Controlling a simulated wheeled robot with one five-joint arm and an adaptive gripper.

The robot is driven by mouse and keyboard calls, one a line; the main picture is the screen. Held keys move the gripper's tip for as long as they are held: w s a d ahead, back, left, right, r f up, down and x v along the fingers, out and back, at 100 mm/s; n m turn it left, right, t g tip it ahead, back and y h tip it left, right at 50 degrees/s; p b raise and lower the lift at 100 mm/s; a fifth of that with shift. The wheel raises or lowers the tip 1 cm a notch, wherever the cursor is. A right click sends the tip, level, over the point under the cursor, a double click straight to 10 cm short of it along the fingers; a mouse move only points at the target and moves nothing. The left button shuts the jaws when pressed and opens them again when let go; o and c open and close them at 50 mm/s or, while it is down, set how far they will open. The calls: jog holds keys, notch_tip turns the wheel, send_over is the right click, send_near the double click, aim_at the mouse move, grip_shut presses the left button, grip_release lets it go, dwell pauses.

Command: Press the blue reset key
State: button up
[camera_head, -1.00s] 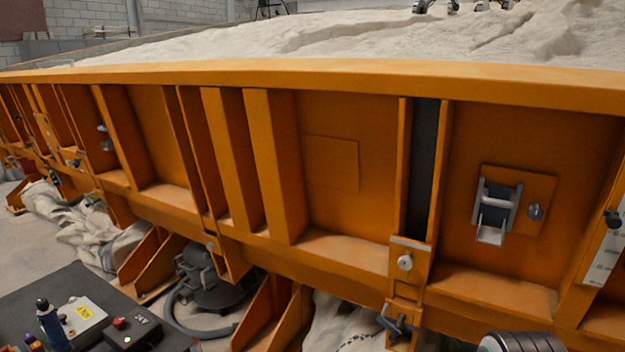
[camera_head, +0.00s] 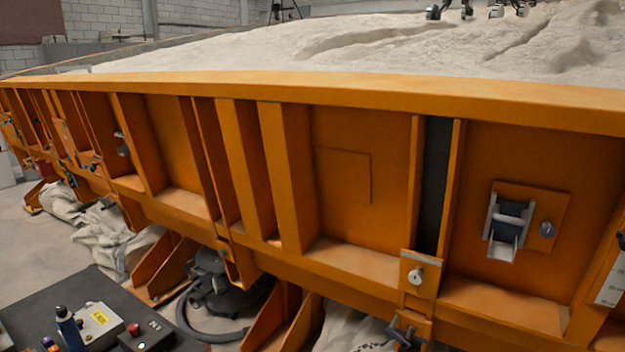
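No part clearly marked as a blue reset key can be made out. A small blue-grey knob (camera_head: 547,229) sits on an orange plate (camera_head: 562,205) on the right part of the sandbed's side, beside a metal latch (camera_head: 508,230). A dark control box (camera_head: 146,339) with a red button (camera_head: 134,329) and small white marks stands on the dark table at the lower left. Its other keys are too small to tell. My gripper is not in view.
The orange sandbed wall (camera_head: 345,260) crosses the view, with sand (camera_head: 400,50) behind its rim. The dark table (camera_head: 50,300) at lower left holds a blue bottle (camera_head: 68,328) and a pale box (camera_head: 98,322). A black vacuum-like machine (camera_head: 215,285) with a hose stands under the wall.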

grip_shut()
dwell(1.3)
